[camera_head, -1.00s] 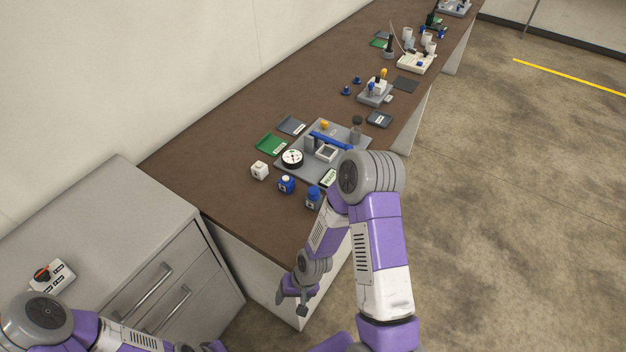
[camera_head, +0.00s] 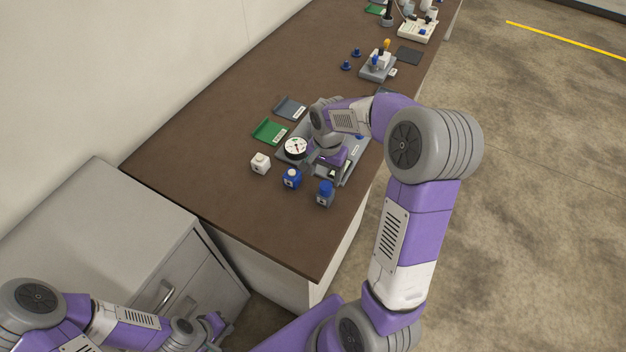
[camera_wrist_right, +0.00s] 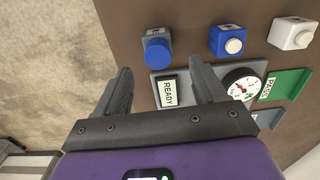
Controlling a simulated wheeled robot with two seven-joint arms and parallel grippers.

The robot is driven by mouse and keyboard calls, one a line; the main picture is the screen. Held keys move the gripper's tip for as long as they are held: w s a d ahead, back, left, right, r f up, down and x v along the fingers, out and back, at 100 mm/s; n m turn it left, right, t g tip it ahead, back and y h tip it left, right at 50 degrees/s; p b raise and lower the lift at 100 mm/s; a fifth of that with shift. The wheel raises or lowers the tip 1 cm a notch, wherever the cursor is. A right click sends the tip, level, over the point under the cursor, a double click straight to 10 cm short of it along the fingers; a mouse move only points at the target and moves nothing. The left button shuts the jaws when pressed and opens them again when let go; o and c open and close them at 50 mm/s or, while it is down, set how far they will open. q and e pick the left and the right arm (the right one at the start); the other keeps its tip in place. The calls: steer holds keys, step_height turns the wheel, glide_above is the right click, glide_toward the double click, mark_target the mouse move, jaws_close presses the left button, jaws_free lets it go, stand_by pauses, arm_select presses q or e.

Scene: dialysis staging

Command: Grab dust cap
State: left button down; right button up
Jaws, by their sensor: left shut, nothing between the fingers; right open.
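I cannot tell for certain which thing is the dust cap. A round blue cap (camera_head: 326,187) tops a small container at the front right; it also shows in the right wrist view (camera_wrist_right: 158,54). Beside it are a blue box with a white cap (camera_head: 292,179) and a white box with a pale cap (camera_head: 260,163). My right gripper (camera_wrist_right: 163,71) is open and empty above the grey station plate, its fingers either side of the READY card (camera_wrist_right: 168,92). In the head view its fingers are largely hidden. My left gripper (camera_head: 216,326) is shut and empty beside the cabinet.
A dial gauge (camera_head: 296,148) sits on the grey plate. A green tray (camera_head: 270,132) and a grey tray (camera_head: 290,108) lie behind it. Another station (camera_head: 378,66) and two blue pieces stand further along the brown counter (camera_head: 215,150). The counter's near left is bare.

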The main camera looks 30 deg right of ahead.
mark_target(326, 185)
steer(key=shift+w+d, duration=0.2)
steer(key=shift+d, duration=0.15)
steer(key=shift+s+f+m, duration=0.1)
steer(key=shift+f+m, duration=0.1)
steer(key=shift+m, duration=0.1)
steer(key=f+b, duration=0.1)
steer(key=f, duration=0.2)
steer(key=f+b, duration=0.1)
steer(key=f, duration=0.2)
steer(key=shift+s+a+f, duration=0.15)
steer(key=shift+s, duration=0.05)
steer(key=c, duration=1.1)
